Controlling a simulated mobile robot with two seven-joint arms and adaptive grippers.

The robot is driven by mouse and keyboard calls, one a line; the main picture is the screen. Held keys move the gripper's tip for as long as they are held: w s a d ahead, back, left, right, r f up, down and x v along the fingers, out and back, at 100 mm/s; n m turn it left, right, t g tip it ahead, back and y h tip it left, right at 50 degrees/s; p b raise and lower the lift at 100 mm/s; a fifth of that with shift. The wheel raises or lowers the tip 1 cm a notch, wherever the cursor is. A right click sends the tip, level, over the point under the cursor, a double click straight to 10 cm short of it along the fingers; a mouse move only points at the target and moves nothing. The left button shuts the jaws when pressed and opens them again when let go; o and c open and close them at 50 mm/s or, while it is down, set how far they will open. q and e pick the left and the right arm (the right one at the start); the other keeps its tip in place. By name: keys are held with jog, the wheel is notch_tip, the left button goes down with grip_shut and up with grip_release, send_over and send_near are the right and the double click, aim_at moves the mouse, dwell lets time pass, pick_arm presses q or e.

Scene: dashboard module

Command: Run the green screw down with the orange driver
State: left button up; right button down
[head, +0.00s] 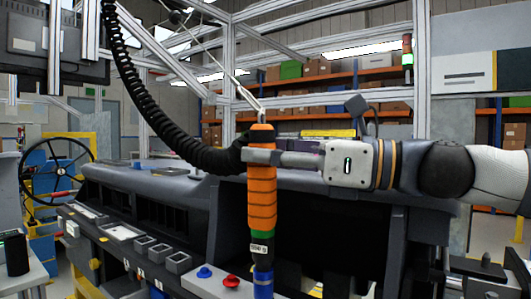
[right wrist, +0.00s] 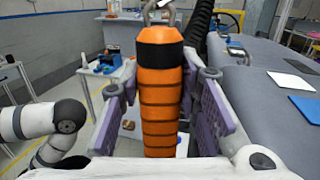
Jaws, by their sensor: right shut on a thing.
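The orange driver (head: 262,192) hangs upright in the middle of the head view, with a green band, a white label and a blue lower end. A metal hook and a cable run up from its top. My right gripper (head: 262,157) is shut around its upper body, reaching in from the right. In the right wrist view the driver (right wrist: 160,100) stands between the purple finger pads of the gripper (right wrist: 160,92). The driver's tip is cut off at the bottom of the head view. I cannot make out the green screw. My left gripper is not in view.
The grey dashboard (head: 330,182) spans the middle behind the driver. Blue (head: 204,272) and red (head: 231,281) buttons sit on a box left of the driver's lower end. A black corrugated hose (head: 150,115) hangs at upper left. A steering wheel (head: 57,170) stands far left.

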aim_at(270, 125)
jog(key=shift+w+f, duration=0.2)
jog(key=shift+f, duration=0.6)
jog(key=shift+w+f, duration=0.15)
jog(key=shift+f, duration=0.6)
dwell(1.2)
notch_tip(270, 125, up, 2)
jog(key=shift+w+d+r, duration=0.15)
jog(key=shift+w+r, duration=0.05)
jog(key=shift+r, duration=0.35)
jog(key=shift+w+d+r, duration=0.15)
jog(key=shift+r, duration=0.75)
jog(key=shift+s+r, duration=0.15)
jog(key=shift+r, duration=0.45)
jog(key=shift+s+r, duration=0.15)
jog(key=shift+r, duration=0.4)
jog(key=shift+a, duration=0.15)
